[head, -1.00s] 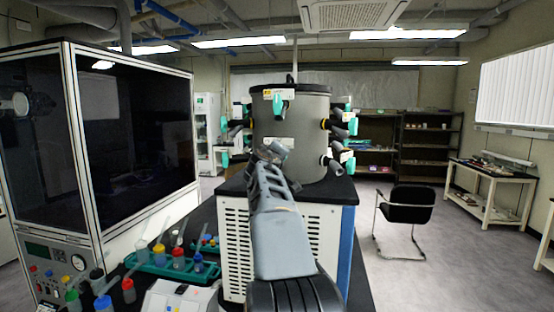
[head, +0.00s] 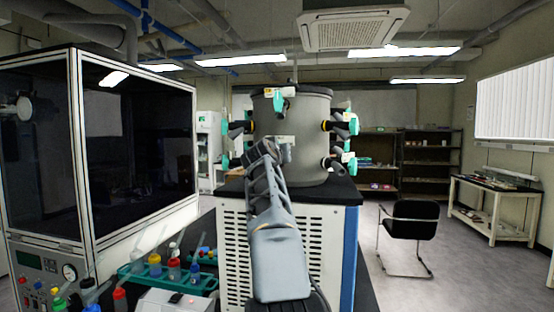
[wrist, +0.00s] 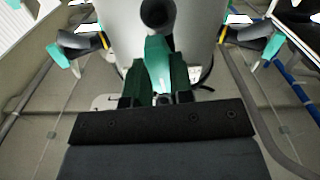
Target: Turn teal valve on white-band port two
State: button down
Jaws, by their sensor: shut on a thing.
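A grey drum (head: 300,150) carries several black ports with teal valves around its side. In the wrist view, my gripper (wrist: 157,88) is shut on a teal valve (wrist: 157,62), with a dark green finger on each side of it. The black port end (wrist: 157,12) shows just above this valve. The band on this port is hidden, so I cannot tell its colour. In the head view, my arm covers the held valve. Another teal valve (head: 279,103) hangs on the front near the drum's top, above my gripper.
Neighbouring teal valves stand to the left (wrist: 62,58) and right (wrist: 272,46) of my gripper, their ports showing yellow bands. The drum stands on a white vented cabinet (head: 236,250). A glass-fronted chamber (head: 140,150) and a teal bottle rack (head: 205,283) are at the left.

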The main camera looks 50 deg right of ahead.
jog(key=shift+m, duration=0.5)
jog(key=shift+r, duration=0.1)
jog(key=c, duration=1)
grip_release()
jog(key=shift+a+b, duration=0.1)
jog(key=shift+b, duration=0.25)
jog(key=b+v, duration=0.5)
jog(key=v, duration=0.8)
jog(key=shift+s+a+b, duration=0.25)
jog(key=shift+a+b, duration=0.05)
jog(key=shift+b, duration=0.05)
